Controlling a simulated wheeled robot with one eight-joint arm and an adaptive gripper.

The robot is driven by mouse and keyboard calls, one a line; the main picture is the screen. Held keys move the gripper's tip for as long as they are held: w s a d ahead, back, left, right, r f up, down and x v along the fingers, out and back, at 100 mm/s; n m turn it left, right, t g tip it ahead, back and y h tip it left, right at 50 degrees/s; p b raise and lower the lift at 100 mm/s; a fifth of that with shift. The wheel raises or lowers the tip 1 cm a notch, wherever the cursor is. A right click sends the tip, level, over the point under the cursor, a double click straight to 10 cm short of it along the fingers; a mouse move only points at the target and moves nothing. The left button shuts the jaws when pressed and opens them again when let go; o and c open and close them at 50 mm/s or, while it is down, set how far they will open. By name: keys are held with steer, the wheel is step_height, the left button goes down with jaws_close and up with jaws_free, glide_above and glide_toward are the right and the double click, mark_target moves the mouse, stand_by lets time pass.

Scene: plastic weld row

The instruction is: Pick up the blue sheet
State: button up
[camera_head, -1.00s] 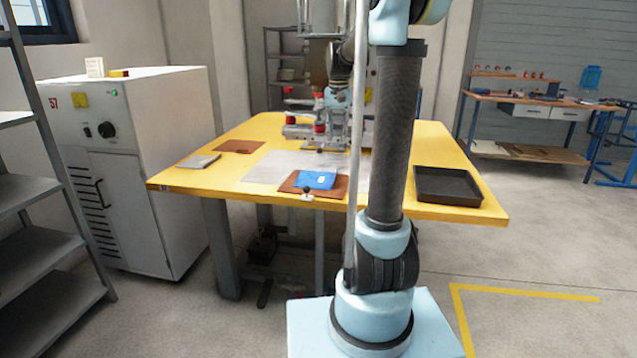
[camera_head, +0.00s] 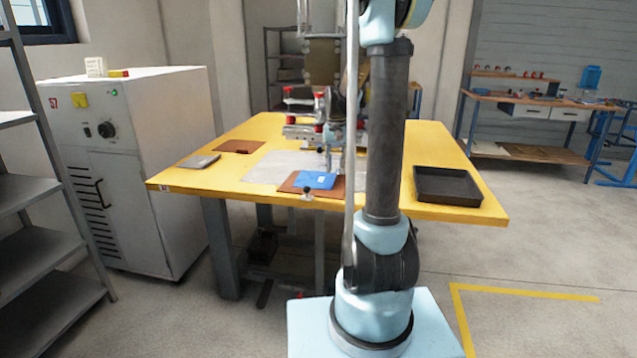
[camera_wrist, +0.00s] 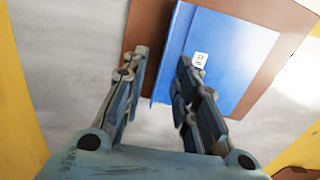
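The blue sheet (camera_head: 314,180) lies on a brown board (camera_head: 289,186) near the front edge of the yellow table. In the wrist view the blue sheet (camera_wrist: 235,58) has a small white label, and the brown board (camera_wrist: 150,22) shows beyond it. My gripper (camera_wrist: 160,62) is open, with its fingers apart and nothing held. The sheet's left edge lies between the fingers in that view; the right finger overlaps the sheet and the left finger is off it. I cannot tell the height of the fingertips above the sheet.
A pale grey mat (camera_head: 262,170) lies under the board. A black tray (camera_head: 447,186) stands at the right of the yellow table (camera_head: 225,196). A grey pad (camera_head: 199,161) and a brown sheet (camera_head: 238,146) lie at the left. A machine stands behind my arm.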

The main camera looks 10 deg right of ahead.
steer(key=shift+w+a+f, duration=0.1)
steer(key=shift+w+f, duration=0.05)
steer(key=shift+f, duration=1.75)
jaws_close()
steer(key=shift+r, duration=0.1)
